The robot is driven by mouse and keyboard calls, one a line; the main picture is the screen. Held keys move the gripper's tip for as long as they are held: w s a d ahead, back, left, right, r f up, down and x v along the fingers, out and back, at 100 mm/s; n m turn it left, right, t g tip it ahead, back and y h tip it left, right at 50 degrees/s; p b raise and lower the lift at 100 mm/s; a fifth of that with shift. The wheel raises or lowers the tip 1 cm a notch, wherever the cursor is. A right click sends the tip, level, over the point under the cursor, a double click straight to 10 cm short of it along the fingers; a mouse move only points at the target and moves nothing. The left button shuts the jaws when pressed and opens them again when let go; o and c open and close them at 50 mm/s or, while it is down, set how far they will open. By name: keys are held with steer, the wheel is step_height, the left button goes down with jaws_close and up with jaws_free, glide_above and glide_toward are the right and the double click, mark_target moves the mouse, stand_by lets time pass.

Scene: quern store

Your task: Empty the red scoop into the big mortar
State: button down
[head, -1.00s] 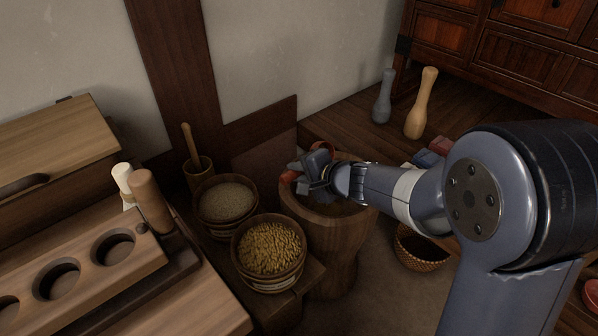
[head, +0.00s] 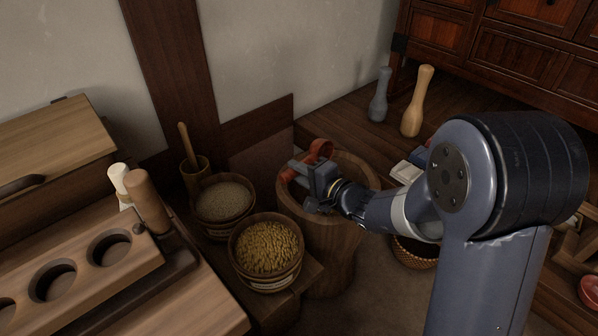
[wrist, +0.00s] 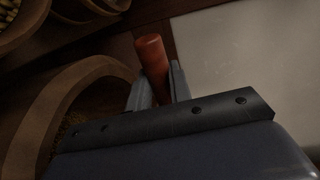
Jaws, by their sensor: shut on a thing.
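The big mortar (head: 330,250) is a wide wooden vessel standing on the floor in the middle of the head view. My gripper (head: 305,178) is over its mouth, shut on the red scoop (head: 320,150). The scoop shows as red parts on both sides of the fingers. In the wrist view the scoop's red handle end (wrist: 150,50) sticks out between the two grey fingers (wrist: 158,85). The mortar's rim (wrist: 60,95) curves at the left there, with some brown grains inside. The scoop's bowl and contents are hard to make out.
A tub of yellow grain (head: 267,250) and a tub of pale grain (head: 222,200) stand left of the mortar. A small mortar with pestle (head: 195,170) is behind them. A wicker basket (head: 415,252) is at the right. Two tall pestles (head: 418,100) stand at the back.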

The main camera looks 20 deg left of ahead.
steer(key=shift+r+p, duration=1.9)
steer(key=shift+r, duration=2.2)
